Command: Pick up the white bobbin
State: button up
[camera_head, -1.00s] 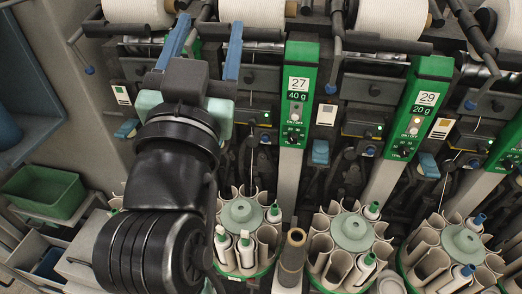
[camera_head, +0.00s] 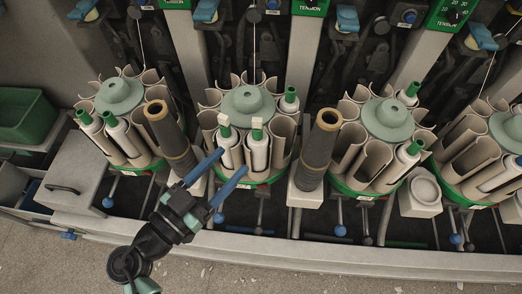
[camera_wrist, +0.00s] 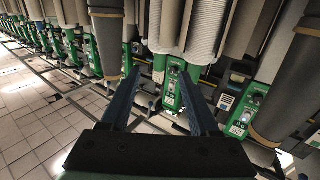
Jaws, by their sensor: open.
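Several white bobbins with green tops stand in the pockets of the round magazines in the head view. In the middle magazine (camera_head: 247,104), two front ones, the left bobbin (camera_head: 228,150) and the right bobbin (camera_head: 258,152), have pale tips. A third stands at its right rear. I cannot tell which one is meant. My gripper (camera_head: 234,160) is open and empty. Its two blue fingers point up and right towards the two front bobbins, overlapping their lower part in the picture. Contact cannot be told. In the wrist view, nothing is between the fingers (camera_wrist: 162,73).
Dark brown tubes, one left (camera_head: 168,135) and one right (camera_head: 318,150), stand beside the middle magazine. Other magazines flank it, such as the right one (camera_head: 385,118). A metal rail runs along the front. A green bin (camera_head: 25,115) is at the left. Floor lies in front.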

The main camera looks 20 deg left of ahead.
aim_at(254, 137)
jog(key=p+x, duration=0.1)
jog(key=x, duration=0.9)
grip_shut()
